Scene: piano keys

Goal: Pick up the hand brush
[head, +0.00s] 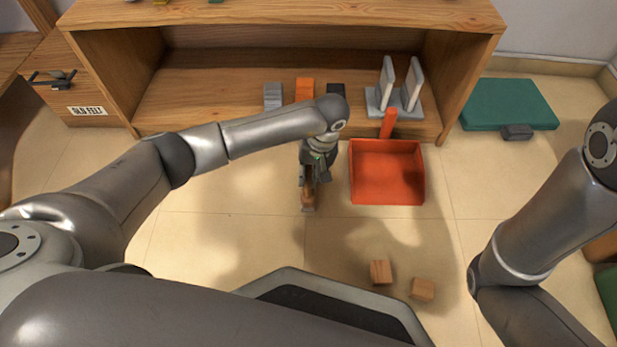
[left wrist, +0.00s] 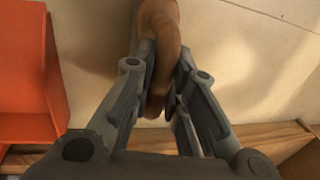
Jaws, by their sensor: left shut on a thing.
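The hand brush (head: 308,197) is brown and hangs below my left gripper (head: 313,178) in the head view, just left of the red dustpan. In the left wrist view its rounded brown handle (left wrist: 160,25) runs between the two fingers of my left gripper (left wrist: 166,65), which is shut on it. The gripper hides part of the brush, and I cannot tell whether its lower end touches the floor. My right arm shows at the right of the head view, but its gripper is not in view.
The red dustpan (head: 387,172) lies by the wooden shelf (head: 200,95), which holds several small items. Two wooden blocks (head: 381,272) (head: 423,289) lie on the floor nearer me. A green mat (head: 508,103) is at the right. The floor left of the brush is clear.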

